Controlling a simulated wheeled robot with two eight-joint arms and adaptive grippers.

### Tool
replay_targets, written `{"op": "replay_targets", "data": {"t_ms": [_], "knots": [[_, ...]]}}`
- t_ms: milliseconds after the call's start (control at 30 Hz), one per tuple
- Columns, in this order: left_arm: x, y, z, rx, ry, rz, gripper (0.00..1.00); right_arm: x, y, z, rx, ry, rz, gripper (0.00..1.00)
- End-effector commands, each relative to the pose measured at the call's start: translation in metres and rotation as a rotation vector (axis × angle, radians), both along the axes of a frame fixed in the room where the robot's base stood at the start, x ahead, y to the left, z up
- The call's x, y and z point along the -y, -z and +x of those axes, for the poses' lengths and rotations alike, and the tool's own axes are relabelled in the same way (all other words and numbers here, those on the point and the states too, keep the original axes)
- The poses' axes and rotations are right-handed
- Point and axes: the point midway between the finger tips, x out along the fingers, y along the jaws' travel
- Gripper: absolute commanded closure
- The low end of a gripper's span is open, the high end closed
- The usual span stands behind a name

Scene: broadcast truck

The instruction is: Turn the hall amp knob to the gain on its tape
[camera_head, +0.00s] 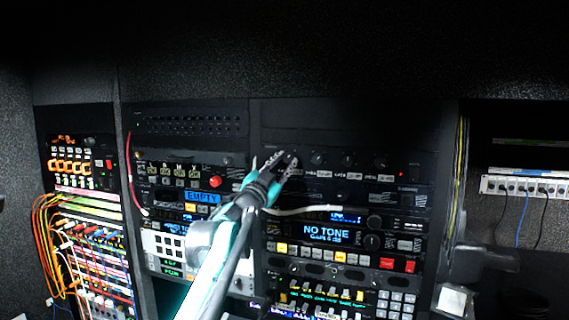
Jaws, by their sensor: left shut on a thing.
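A dark rack panel in the upper middle has a row of black knobs with small pale tape labels (325,174) under them. My left gripper (281,160) reaches up to the left end of this row. It is shut on a small dark knob there, which its fingers largely hide. Three other knobs stand free to the right: one beside the gripper (317,159), a middle one (347,160) and a right one (380,162). The tape writing is too small to read surely. A blue display (325,233) below reads "NO TONE" with a gain line, seemingly 6 dB. My right gripper is out of view.
A blue "EMPTY" display (202,197) and a red button (215,182) lie left of my arm. A white cable (305,209) crosses below the gripper. Orange cables (45,225) hang at the left, and a patch strip (525,187) is at the right.

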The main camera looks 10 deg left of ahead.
Motion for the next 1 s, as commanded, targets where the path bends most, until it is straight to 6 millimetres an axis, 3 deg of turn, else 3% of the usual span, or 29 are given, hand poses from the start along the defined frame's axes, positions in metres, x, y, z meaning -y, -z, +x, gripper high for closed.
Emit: {"op": "replay_targets", "data": {"t_ms": [433,467,500,533,867,1000], "knots": [[0.0,-0.001,0.0,0.002,0.0,0.009,1.0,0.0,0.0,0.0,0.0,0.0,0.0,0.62],[0.0,-0.001,0.0,0.003,0.0,0.009,0.68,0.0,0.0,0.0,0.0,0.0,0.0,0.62],[0.0,-0.001,0.0,0.003,0.001,0.008,0.57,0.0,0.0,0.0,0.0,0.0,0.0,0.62],[0.0,-0.001,0.0,0.002,0.0,0.008,0.55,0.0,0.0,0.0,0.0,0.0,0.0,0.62],[-0.001,0.0,-0.002,0.002,0.0,0.008,0.55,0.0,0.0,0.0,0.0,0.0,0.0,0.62],[-0.005,0.005,-0.016,0.003,-0.001,0.01,0.55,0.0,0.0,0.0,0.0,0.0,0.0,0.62]]}}
